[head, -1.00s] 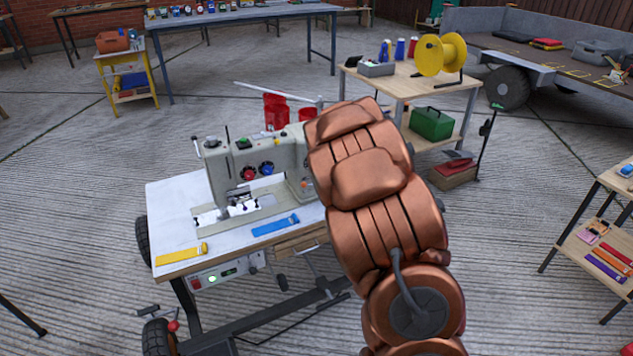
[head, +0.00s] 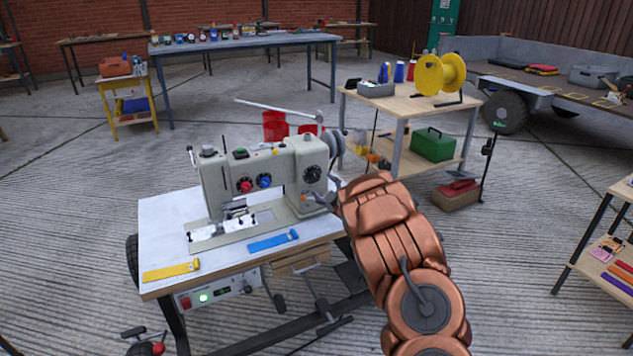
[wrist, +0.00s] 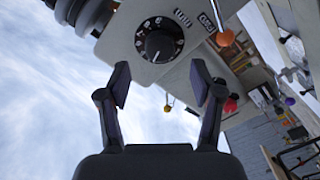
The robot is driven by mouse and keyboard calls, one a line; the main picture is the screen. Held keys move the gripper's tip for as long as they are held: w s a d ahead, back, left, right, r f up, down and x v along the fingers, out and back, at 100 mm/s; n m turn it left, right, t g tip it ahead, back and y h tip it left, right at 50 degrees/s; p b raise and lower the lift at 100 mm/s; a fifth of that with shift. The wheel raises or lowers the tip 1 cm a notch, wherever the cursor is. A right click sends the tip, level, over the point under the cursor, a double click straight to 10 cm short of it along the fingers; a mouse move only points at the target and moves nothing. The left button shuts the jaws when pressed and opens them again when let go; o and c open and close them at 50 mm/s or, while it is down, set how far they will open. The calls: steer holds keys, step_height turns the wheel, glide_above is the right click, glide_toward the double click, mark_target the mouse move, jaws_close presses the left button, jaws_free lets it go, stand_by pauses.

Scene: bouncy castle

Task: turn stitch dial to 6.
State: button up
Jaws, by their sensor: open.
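The sewing machine (head: 225,180) stands on a white-topped table. The stitch dial (head: 312,173) is a round black dial on the right end of its front face. In the wrist view the dial (wrist: 160,40) shows white markings around a black knob; its setting is too small to read surely. My gripper (wrist: 160,82) is open and empty. Its two fingers point toward the dial, one on either side of it in the picture, and appear apart from it.
An orange-tipped lever (wrist: 225,38) sits beside the dial. A red knob (head: 246,186) and a blue knob (head: 264,181) are left of it on the machine. A blue strip (head: 272,241) and a yellow strip (head: 171,270) lie on the tabletop.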

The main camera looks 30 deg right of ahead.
mark_target(315, 178)
steer(key=shift+w+d+b, duration=0.15)
steer(key=shift+w+b, duration=0.15)
steer(key=shift+w, duration=1.15)
steer(key=shift+w+d+b, duration=0.1)
steer(key=shift+w+b, duration=0.15)
steer(key=shift+w, duration=1.2)
steer(key=c, duration=1.1)
steer(key=shift+c, duration=0.2)
